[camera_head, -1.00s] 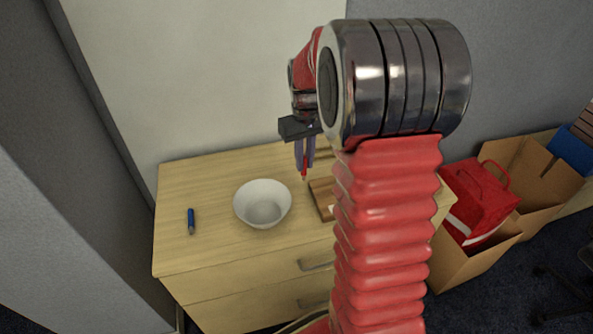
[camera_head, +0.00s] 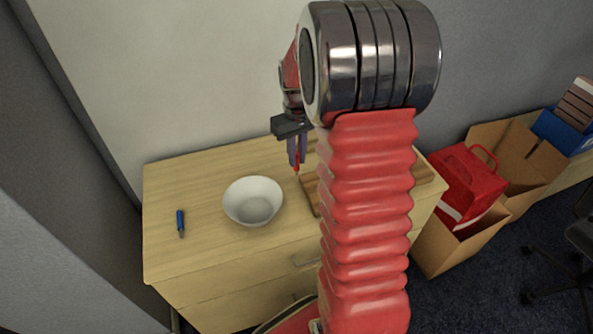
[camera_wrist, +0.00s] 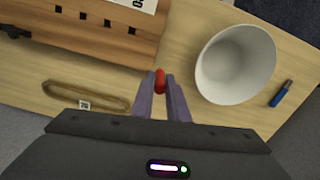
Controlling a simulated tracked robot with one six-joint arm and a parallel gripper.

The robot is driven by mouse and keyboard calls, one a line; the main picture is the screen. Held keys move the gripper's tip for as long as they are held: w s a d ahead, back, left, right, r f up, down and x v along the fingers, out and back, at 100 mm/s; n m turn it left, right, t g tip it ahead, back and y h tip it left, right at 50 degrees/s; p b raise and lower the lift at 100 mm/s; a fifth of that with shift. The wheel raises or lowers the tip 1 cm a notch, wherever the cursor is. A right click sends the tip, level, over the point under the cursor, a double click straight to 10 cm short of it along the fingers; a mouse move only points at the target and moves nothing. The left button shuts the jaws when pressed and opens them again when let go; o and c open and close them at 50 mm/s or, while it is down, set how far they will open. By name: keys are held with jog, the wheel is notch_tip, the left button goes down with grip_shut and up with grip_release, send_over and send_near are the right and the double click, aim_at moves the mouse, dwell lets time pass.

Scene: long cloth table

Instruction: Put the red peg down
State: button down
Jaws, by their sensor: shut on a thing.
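The red peg (camera_wrist: 160,82) is held upright between the two purple-grey fingers of my gripper (camera_wrist: 161,90) in the wrist view. In the head view the peg (camera_head: 297,168) points down from my gripper (camera_head: 297,160), close above the wooden dresser top (camera_head: 185,180). I cannot tell whether its tip touches the surface. The gripper is to the right of and behind the white bowl (camera_head: 253,201), and left of a wooden block with square holes (camera_wrist: 95,28). My arm hides much of that block in the head view.
A blue peg-like object (camera_head: 181,222) lies left of the bowl; it also shows in the wrist view (camera_wrist: 280,95). A tan loop with a tag (camera_wrist: 85,97) lies near the block. Cardboard boxes with a red bag (camera_head: 466,185) stand at the right. The dresser's left back is clear.

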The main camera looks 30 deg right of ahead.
aim_at(297, 169)
jog(key=shift+f, duration=1.2)
jog(key=shift+f, duration=1.85)
jog(key=shift+f, duration=0.1)
jog(key=c, duration=1.7)
grip_release()
notch_tip(297, 169, up, 12)
jog(key=shift+r, duration=0.1)
